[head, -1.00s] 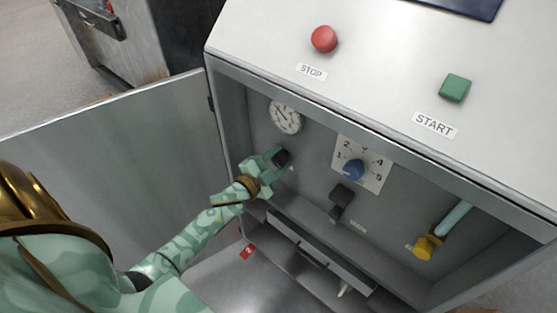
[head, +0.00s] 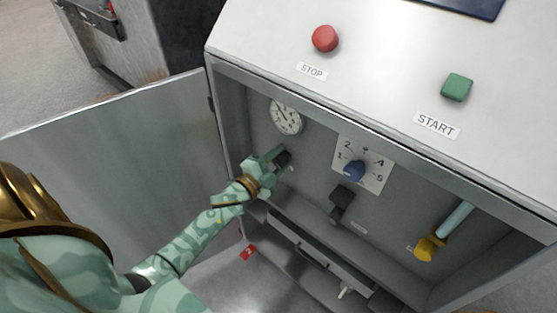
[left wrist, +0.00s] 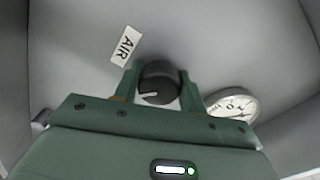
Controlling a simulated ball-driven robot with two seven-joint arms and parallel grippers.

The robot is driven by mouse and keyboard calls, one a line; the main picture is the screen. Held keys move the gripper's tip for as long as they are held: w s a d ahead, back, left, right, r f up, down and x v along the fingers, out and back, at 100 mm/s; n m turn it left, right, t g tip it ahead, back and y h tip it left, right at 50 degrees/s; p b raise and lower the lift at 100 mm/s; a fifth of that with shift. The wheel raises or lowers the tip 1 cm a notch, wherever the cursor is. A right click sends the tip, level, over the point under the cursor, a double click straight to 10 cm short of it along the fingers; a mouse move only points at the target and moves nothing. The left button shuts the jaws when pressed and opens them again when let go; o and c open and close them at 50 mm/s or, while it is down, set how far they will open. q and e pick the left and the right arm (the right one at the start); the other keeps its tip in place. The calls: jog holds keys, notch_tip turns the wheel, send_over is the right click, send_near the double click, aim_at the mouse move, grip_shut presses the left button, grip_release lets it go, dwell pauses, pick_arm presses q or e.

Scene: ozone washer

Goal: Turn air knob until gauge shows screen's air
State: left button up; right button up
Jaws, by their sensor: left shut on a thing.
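The black air knob (left wrist: 158,84) sits between the two fingers of my left gripper (left wrist: 159,88) in the left wrist view, with a white pointer line on its face. An AIR label (left wrist: 125,46) is on the panel beside it. In the head view my left gripper (head: 270,162) is shut on the knob (head: 283,157), just below the round white gauge (head: 286,117). The gauge also shows in the left wrist view (left wrist: 232,104); its reading is too small to tell. A dark blue screen (head: 465,5) is cut off at the top edge, with no readable text. My right gripper is out of view.
The blue dial knob (head: 354,171), a black lever (head: 341,201) and a yellow-handled valve (head: 430,246) are right of my gripper. The red stop button (head: 325,39) and green start button (head: 457,87) are on top. The open door (head: 130,150) stands left of my arm.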

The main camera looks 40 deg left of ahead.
pick_arm(q)
jog(key=o, duration=1)
jog(key=shift+s, duration=0.15)
jog(key=s+p, duration=0.1)
jog(key=s, duration=0.4)
jog(key=s+a+p, duration=0.1)
jog(key=s, duration=0.4)
jog(key=s+p, duration=0.1)
jog(key=s, duration=0.5)
jog(key=shift+a, duration=0.15)
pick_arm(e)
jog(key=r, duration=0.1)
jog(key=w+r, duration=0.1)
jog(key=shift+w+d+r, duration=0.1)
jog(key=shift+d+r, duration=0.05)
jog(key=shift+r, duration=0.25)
pick_arm(q)
jog(key=shift+f, duration=0.1)
